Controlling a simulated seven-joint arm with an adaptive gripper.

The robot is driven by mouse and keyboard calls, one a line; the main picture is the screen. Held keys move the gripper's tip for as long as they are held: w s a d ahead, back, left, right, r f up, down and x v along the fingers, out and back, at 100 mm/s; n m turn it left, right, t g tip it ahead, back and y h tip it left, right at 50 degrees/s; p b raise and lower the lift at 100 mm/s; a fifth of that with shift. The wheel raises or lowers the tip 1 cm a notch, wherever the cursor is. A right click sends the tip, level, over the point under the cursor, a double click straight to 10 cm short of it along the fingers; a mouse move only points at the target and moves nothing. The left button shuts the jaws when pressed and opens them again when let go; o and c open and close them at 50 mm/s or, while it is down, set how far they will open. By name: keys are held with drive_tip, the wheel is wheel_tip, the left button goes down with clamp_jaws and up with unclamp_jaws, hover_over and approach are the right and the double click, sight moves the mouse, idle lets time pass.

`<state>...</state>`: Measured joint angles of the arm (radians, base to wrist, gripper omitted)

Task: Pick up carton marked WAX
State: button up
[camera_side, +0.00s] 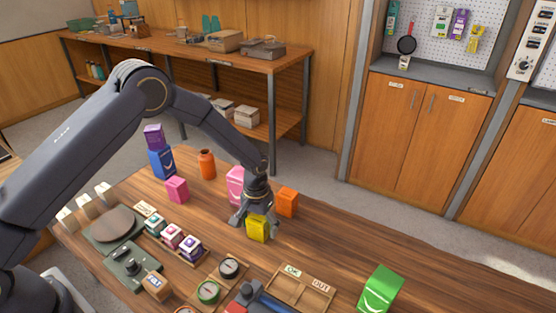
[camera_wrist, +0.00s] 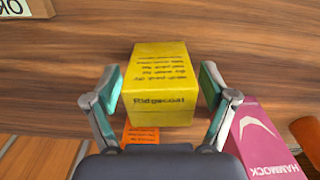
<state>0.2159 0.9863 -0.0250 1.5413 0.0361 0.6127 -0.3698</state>
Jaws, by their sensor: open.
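A yellow carton (camera_wrist: 157,88) stands on the wooden table (camera_wrist: 270,60) below my gripper (camera_wrist: 160,72). Its visible front reads "Ridgecoat", with smaller lines of text on top; I cannot make out the word WAX on it. My gripper is open, with one finger at the left and one at the right of the yellow carton, apparently not closed on it. In the side view the yellow carton (camera_side: 258,230) sits between and partly behind the fingers of my gripper (camera_side: 256,226). I cannot read its marking there.
An orange box (camera_side: 287,202) and a pink carton (camera_side: 235,183) stand close behind; the wrist view shows the pink one marked HAMMOCK (camera_wrist: 262,145). A wooden tray with OK and OUT labels (camera_side: 300,290) lies in front, and a green carton (camera_side: 381,290) to the right.

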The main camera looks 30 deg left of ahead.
drive_tip(key=c, duration=1.3)
drive_tip(key=shift+r, duration=0.1)
drive_tip(key=shift+c, duration=0.2)
